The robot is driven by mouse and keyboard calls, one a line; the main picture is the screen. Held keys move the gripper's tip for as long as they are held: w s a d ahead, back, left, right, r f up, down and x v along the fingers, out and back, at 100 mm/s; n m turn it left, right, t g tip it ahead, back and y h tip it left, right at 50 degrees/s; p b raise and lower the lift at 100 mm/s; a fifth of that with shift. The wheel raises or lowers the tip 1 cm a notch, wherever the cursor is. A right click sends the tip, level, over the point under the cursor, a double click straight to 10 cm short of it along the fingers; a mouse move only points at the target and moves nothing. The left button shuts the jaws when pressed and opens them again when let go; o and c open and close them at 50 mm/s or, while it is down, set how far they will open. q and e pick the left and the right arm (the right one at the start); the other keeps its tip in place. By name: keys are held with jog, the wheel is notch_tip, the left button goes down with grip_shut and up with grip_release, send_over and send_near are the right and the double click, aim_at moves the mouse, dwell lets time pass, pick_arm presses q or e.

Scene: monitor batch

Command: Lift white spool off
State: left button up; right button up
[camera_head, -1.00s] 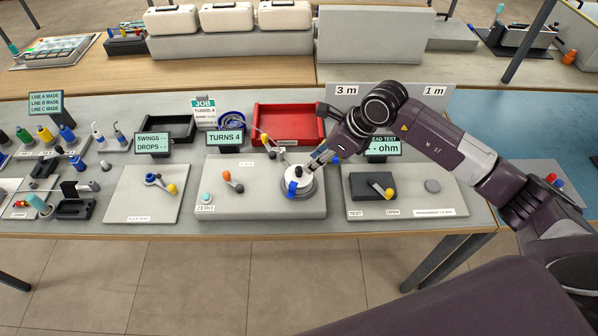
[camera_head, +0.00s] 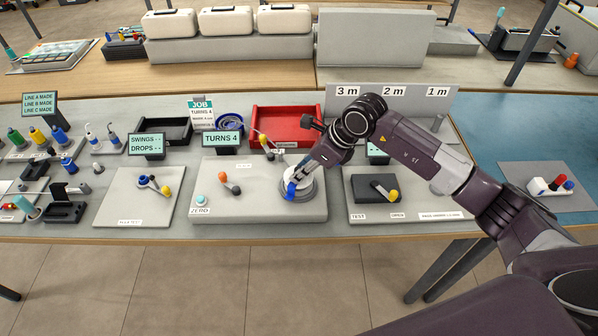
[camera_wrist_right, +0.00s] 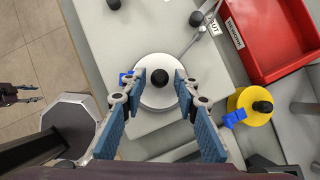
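The white spool (camera_head: 305,188) sits on the grey block under the TURNS 4 sign. In the right wrist view it is a white disc (camera_wrist_right: 158,101) with a black knob (camera_wrist_right: 160,76) at its centre. My right gripper (camera_head: 291,188) is over the spool, pointing down, and partly hides it. In the right wrist view its two fingers (camera_wrist_right: 160,79) are apart on either side of the knob. I cannot tell whether they touch the spool. My left gripper (camera_wrist_right: 22,93) shows small at the wrist view's left edge, its fingers apart, with nothing seen between them.
A crank with an orange knob (camera_head: 223,177) and a ZERO button (camera_head: 201,200) are left of the spool. A red tray (camera_head: 290,122) stands behind it. The wrist view shows a yellow spool (camera_wrist_right: 248,99) nearby. A dark box (camera_head: 370,187) with a lever is to the right.

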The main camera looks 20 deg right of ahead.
jog(key=shift+s+f, duration=0.25)
jog(key=shift+f, duration=0.25)
grip_shut()
jog(key=shift+w+r, duration=0.2)
jog(key=shift+r, duration=0.25)
jog(key=shift+w+r+p, duration=0.1)
jog(key=shift+r+p, duration=1.2)
jog(key=shift+r, duration=1.2)
